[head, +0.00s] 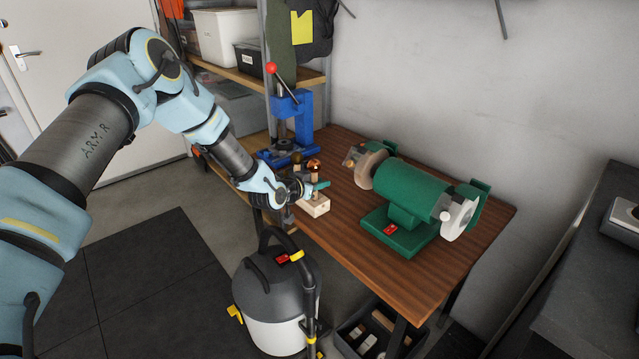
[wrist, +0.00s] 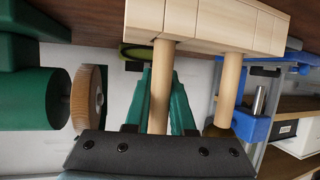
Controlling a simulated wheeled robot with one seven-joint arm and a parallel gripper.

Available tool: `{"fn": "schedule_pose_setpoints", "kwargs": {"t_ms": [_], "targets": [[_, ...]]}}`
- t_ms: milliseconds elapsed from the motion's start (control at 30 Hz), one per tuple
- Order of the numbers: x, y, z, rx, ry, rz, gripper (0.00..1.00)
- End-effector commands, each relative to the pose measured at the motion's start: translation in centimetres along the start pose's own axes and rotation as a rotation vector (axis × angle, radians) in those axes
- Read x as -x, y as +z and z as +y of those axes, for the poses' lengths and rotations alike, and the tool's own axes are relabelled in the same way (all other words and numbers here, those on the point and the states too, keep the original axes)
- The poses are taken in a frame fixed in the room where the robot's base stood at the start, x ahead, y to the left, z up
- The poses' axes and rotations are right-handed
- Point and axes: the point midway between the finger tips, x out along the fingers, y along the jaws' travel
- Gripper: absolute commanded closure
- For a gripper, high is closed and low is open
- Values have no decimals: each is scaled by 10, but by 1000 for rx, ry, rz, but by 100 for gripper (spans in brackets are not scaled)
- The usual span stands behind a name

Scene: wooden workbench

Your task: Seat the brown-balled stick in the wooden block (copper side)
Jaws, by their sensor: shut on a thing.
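The pale wooden block (head: 315,207) sits at the bench's near left edge; in the wrist view, turned upside down, it spans the top (wrist: 215,25). My gripper (head: 320,186) is at the block, its green fingers (wrist: 160,100) shut around a wooden stick (wrist: 159,75). That stick's end meets the block's upper edge; I cannot tell how deep it sits. Its ball is hidden in the wrist view. A second stick (wrist: 230,88) stands beside it at the block, with a dull brown ball (wrist: 214,131). In the head view, a shiny copper-brown ball (head: 313,163) and a darker ball (head: 297,157) show above my gripper.
A blue press (head: 299,115) with a red knob stands behind the block. A green bench grinder (head: 410,195) stands to the right. A vacuum cleaner (head: 272,300) is on the floor in front of the bench (head: 350,240). Bare bench top lies between block and grinder.

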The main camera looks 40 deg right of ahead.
Motion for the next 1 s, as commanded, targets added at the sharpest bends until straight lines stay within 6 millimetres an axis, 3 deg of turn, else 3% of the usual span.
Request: {"fn": "schedule_pose_setpoints", "kwargs": {"t_ms": [467, 500, 700, 800, 1000], "targets": [[-4, 8, 0, 0, 0, 1, 100], [-4, 8, 0, 0, 0, 1, 76], [-4, 8, 0, 0, 0, 1, 53], [-4, 8, 0, 0, 0, 0, 43], [-4, 9, 0, 0, 0, -1, 43]]}}
